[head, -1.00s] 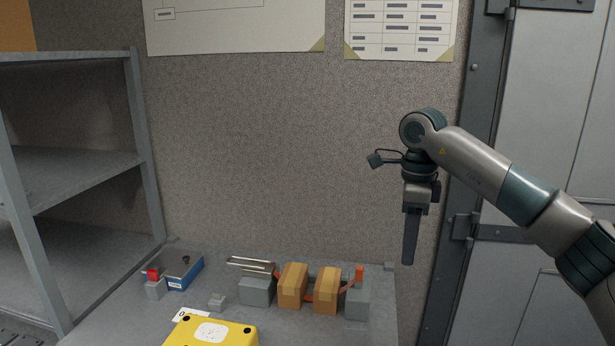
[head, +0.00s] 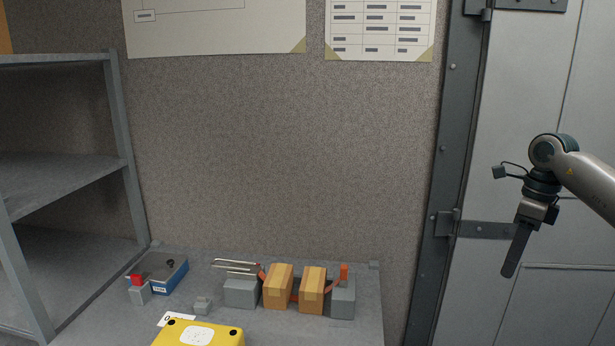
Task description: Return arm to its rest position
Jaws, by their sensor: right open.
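My right gripper (head: 516,250) hangs at the right of the head view, in front of the grey metal door. It points downward with a slight tilt, is seen edge-on, and holds nothing visible. It is well to the right of the console table (head: 365,285) and apart from everything on it. My left gripper is not in view.
On the table are a yellow box (head: 225,338), a blue-sided box (head: 165,272), a red-topped grey block (head: 137,287), two tan blocks (head: 278,287) and grey blocks (head: 240,293). A shelf (head: 65,185) stands left; a door (head: 535,90) stands right.

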